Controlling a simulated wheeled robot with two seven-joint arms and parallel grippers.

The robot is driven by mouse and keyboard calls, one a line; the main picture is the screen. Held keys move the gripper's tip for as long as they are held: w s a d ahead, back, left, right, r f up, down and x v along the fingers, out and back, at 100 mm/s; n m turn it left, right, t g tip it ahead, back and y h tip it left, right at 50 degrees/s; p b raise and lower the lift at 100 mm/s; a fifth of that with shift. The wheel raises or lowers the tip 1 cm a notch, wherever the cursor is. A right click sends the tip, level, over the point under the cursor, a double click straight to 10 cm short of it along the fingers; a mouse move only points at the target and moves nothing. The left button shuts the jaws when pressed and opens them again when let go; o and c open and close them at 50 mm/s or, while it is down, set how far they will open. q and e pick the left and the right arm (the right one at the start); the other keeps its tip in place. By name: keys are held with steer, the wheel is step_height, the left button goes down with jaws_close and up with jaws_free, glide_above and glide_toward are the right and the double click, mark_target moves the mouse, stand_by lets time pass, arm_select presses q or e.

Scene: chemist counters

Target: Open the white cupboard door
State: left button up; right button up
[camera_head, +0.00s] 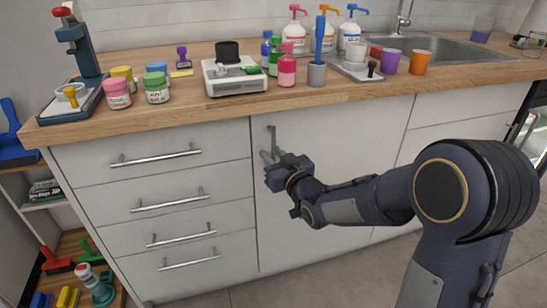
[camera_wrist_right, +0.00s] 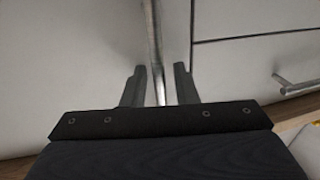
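The white cupboard door (camera_head: 320,200) is closed, to the right of the drawers under the counter. Its vertical metal handle (camera_head: 272,137) is at the door's upper left. My right gripper (camera_head: 270,157) is at the lower part of this handle. In the right wrist view, the handle (camera_wrist_right: 153,35) runs down between the two fingers of the right gripper (camera_wrist_right: 160,85). A gap shows on each side of the bar, so the gripper is open around it. My left gripper is not in view.
A stack of drawers (camera_head: 160,190) with horizontal handles is left of the door. The wooden counter (camera_head: 190,107) above holds jars, a white scale (camera_head: 234,80), bottles and cups (camera_head: 420,62). The floor (camera_head: 300,285) in front of the door looks clear.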

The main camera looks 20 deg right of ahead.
jaws_close()
stand_by(0.3)
